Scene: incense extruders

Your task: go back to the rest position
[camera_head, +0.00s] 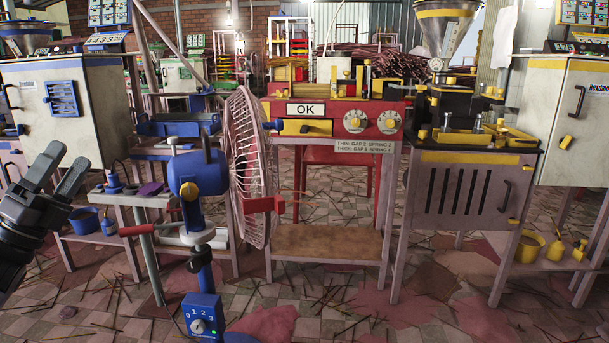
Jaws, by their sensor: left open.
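My left gripper (62,172) is at the left edge of the head view. Its two dark fingers point up and to the right, spread apart with nothing between them. My right gripper is not in the picture.
A pedestal fan (250,165) with a blue motor stands close in the middle. Behind it is a red workbench (350,118) with an OK sign. Sticks litter the tiled floor (400,315).

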